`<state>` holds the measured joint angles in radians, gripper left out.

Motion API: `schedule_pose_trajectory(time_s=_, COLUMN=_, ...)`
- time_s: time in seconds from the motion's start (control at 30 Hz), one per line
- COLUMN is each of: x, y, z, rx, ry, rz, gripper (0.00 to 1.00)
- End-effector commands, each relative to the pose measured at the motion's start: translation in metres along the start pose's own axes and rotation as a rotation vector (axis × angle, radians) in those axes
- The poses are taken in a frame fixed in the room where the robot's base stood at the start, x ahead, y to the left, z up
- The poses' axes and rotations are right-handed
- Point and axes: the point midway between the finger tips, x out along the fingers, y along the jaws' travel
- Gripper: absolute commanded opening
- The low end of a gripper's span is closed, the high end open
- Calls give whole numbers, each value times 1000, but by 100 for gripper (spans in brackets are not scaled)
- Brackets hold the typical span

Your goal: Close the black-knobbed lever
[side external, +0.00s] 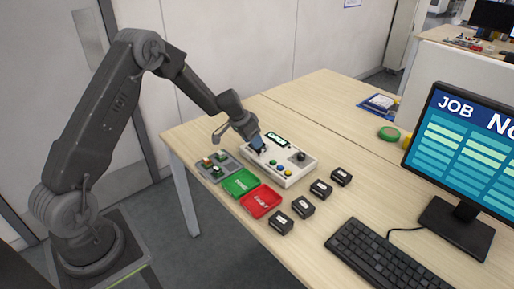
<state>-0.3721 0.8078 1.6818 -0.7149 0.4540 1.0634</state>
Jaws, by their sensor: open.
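A white control box (284,177) sits on the wooden table, with a small display, several coloured buttons and a round black knob (301,156) at its right end. Whether this knob tops the lever, and how the lever stands, is too small to tell. My gripper (260,149) points down over the left end of the box, apart from the black knob. Its jaws are open and small in the view. They hide the part of the box beneath them, and I cannot tell whether they touch it.
A grey tray with small parts (211,171), a green tray (238,184) and a red tray (266,203) lie in front of the box. Several black blocks (303,207) stand to the right. A keyboard (385,258) and monitor (462,150) are farther right.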

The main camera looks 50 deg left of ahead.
Motion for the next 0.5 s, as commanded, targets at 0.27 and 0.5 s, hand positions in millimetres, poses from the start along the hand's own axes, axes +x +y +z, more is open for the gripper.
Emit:
schedule_pose_trajectory(time_s=0.27, x=37, y=0, z=0, rx=1, ry=-1, rz=1, gripper=47)
schedule_pose_trajectory(time_s=0.5, x=43, y=0, z=-1, rx=1, ry=1, rz=-1, gripper=47)
